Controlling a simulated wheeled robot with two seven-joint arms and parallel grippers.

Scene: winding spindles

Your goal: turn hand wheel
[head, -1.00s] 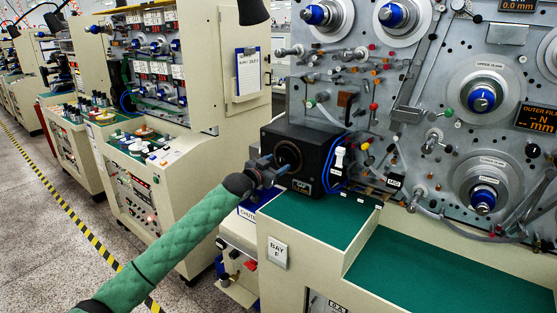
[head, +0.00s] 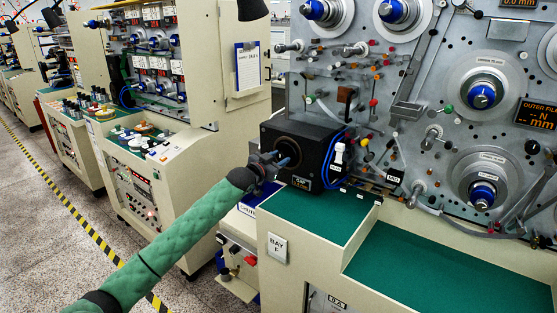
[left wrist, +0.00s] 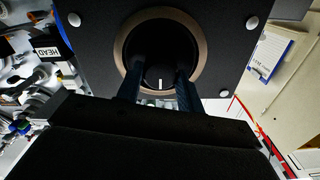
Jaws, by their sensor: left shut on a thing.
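A black box (head: 318,150) stands on the green top of the bay at the foot of the grey machine panel. Its left face has a round opening with a brown ring (left wrist: 121,52). Inside the ring is a small dark knob, the hand wheel (left wrist: 159,74), with a short white mark pointing down in the left wrist view. My left gripper (head: 283,160) reaches the opening from the left. Its two dark fingers, also in the left wrist view (left wrist: 160,88), lie on either side of the knob and are shut on it. My right gripper is not in view.
The panel carries blue-capped spindles (head: 481,97), guide pins and coloured knobs to the right. Blue cables (head: 333,165) hang by the box's right side. The green worktop (head: 310,213) in front is clear. Another cream cabinet (head: 243,60) stands at the left.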

